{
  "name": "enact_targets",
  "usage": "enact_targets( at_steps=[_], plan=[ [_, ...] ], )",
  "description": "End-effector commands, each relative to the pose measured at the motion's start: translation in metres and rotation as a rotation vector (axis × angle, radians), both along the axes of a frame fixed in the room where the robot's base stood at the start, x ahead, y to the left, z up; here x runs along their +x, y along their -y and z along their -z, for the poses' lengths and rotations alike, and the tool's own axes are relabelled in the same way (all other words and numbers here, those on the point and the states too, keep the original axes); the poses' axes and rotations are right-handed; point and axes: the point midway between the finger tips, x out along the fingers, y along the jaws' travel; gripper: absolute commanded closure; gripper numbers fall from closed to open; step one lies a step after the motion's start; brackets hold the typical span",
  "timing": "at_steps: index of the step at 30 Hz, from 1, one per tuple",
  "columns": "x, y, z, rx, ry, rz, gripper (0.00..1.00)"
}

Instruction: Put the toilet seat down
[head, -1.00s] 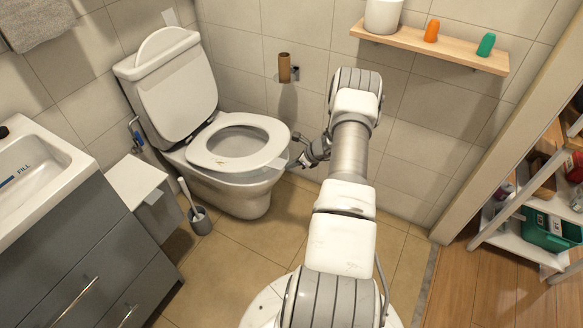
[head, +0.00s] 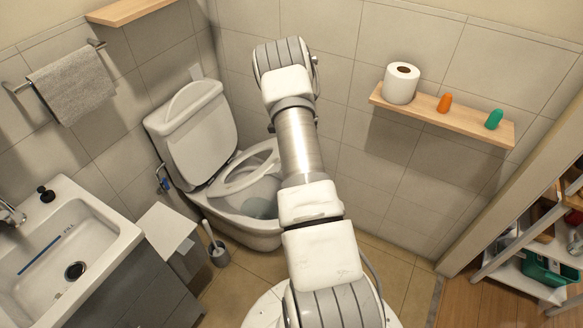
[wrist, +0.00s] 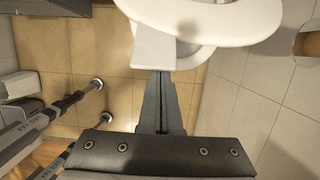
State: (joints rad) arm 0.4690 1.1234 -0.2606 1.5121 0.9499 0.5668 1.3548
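The toilet seat (head: 235,182) is a white ring, raised and tilted above the white toilet bowl (head: 240,228) in the head view, with the bowl's opening showing beneath it. Its right end is hidden behind my arm. In the wrist view the seat (wrist: 210,25) crosses the top, above part of the bowl (wrist: 192,56). My gripper (wrist: 160,76) has its dark fingers together in the wrist view, just below the seat. A pale block (wrist: 153,48) at the fingertips reaches the seat's edge; I cannot tell whether it touches. The gripper is hidden in the head view.
The tiled wall (head: 345,90) is close behind my arm, with a wooden shelf (head: 450,123) holding a toilet roll (head: 401,84) and two small items. A toilet brush (head: 219,252), a bin (head: 185,250) and the sink (head: 60,240) stand to the left.

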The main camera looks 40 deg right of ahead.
Motion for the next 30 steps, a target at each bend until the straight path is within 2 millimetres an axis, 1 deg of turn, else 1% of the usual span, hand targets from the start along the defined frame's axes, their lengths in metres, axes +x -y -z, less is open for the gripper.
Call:
enact_targets(
  at_steps=[1, 3, 9, 15, 21, 25, 30],
  plan=[
    [0.008, -0.005, -0.018, -0.001, 0.003, -0.007, 1.0],
    [0.016, -0.009, -0.032, -0.001, 0.004, -0.006, 1.0],
    [0.048, -0.024, -0.067, -0.001, 0.004, -0.006, 1.0],
    [0.079, -0.037, -0.093, -0.001, 0.004, -0.006, 1.0],
    [0.098, -0.045, -0.107, 0.0, 0.002, -0.003, 1.0],
    [0.105, -0.047, -0.112, -0.001, 0.002, -0.002, 1.0],
    [0.107, -0.048, -0.113, 0.0, 0.002, -0.002, 1.0]
  ],
)
